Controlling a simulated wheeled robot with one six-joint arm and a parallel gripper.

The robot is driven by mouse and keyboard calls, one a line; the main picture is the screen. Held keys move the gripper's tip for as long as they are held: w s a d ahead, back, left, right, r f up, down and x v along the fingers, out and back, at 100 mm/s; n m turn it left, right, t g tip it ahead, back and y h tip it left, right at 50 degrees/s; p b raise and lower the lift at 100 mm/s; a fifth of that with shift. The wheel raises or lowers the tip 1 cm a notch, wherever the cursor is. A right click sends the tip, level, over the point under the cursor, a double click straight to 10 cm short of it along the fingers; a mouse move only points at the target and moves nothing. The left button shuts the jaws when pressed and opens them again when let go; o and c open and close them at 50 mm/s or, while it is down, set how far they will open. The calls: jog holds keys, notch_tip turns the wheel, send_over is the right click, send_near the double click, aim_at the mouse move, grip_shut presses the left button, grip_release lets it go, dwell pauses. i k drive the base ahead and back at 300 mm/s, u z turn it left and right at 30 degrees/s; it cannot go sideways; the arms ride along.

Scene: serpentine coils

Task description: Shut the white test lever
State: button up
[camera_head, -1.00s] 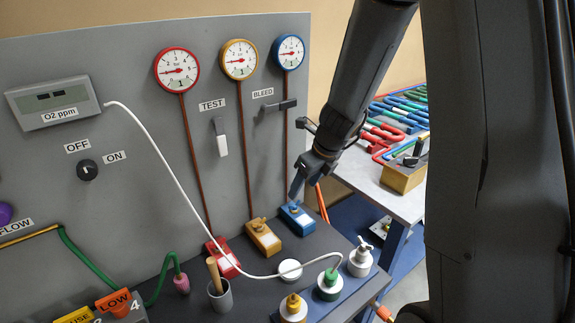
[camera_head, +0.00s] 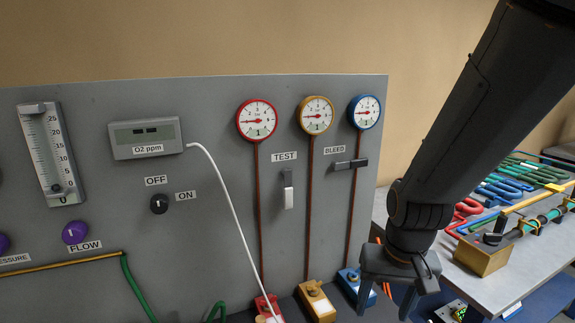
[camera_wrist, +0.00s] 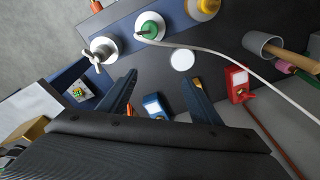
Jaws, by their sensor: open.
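The white test lever (camera_head: 288,195) is on the grey panel, under the TEST label (camera_head: 284,157). It hangs straight down, with a grey upper part and a white lower part. My gripper (camera_head: 384,312) is to the right of the lever and lower, apart from it, pointing down near the blue valve block (camera_head: 349,283). In the wrist view my gripper (camera_wrist: 160,88) has its two fingers spread with nothing gripped; the blue block (camera_wrist: 156,106) shows between them, below. The lever does not show in the wrist view.
The BLEED lever (camera_head: 350,164) lies horizontal right of the test lever. Red, yellow and blue gauges (camera_head: 365,112) sit above, with copper pipes running down. A yellow block (camera_head: 316,302) stands on the bench. A white hose (camera_head: 226,190) curves left of the lever. A side table (camera_head: 480,285) holds coils.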

aim_at(288, 189)
jog(key=k, duration=1)
jog(key=z, duration=1)
jog(key=i, duration=0.6)
jog(key=u, duration=0.7)
